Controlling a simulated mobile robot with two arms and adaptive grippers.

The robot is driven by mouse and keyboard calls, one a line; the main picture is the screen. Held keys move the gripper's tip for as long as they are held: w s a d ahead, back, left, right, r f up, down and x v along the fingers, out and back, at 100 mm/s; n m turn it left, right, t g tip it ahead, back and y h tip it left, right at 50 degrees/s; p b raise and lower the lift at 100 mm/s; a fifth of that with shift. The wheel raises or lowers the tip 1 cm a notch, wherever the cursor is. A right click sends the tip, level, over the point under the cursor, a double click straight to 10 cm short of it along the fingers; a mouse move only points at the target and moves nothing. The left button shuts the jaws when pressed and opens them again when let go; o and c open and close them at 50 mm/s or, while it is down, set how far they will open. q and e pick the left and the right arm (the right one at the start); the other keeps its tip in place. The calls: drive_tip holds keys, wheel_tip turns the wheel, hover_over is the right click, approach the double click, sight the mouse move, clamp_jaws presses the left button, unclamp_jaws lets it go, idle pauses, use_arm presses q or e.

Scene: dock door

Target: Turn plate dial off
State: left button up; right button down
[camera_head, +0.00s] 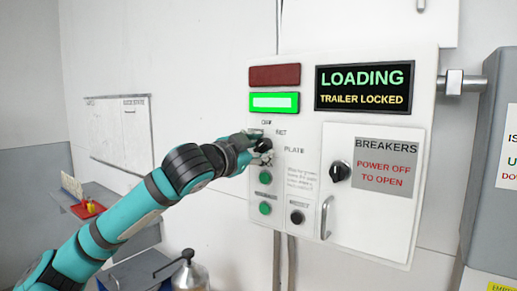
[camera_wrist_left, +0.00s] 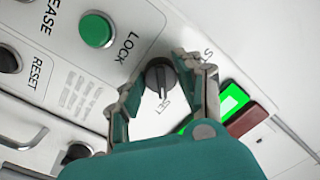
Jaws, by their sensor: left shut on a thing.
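The plate dial (camera_head: 264,145) is a black knob on the white control box, by the lettering SET and PLATE. It also shows in the left wrist view (camera_wrist_left: 159,75), where its pale line appears to point toward the word SET. My left gripper (camera_head: 257,148) is at the dial and partly covers it in the head view. In the left wrist view, the fingers of the left gripper (camera_wrist_left: 150,82) are on either side of the dial, shut on it. My right gripper is not in view.
Green buttons (camera_head: 265,177), a black RESET knob (camera_head: 296,217) and a breaker door (camera_head: 372,190) with its own knob (camera_head: 340,171) are close by. The green lamp (camera_head: 274,102) is lit; the display (camera_head: 363,88) reads LOADING, TRAILER LOCKED.

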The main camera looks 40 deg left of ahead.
use_arm(q)
drive_tip(key=n, duration=0.5)
drive_tip(key=shift+n+g+h+p, duration=0.3)
drive_tip(key=shift+n+h, duration=0.1)
drive_tip(key=shift+n, duration=1.6)
drive_tip(key=o, duration=1.1)
drive_tip(key=shift+o, duration=0.2)
drive_tip(key=shift+s, duration=0.1)
drive_tip(key=s+d, duration=0.2)
drive_tip(key=s, duration=0.9)
drive_tip(key=shift+s+r, duration=0.4)
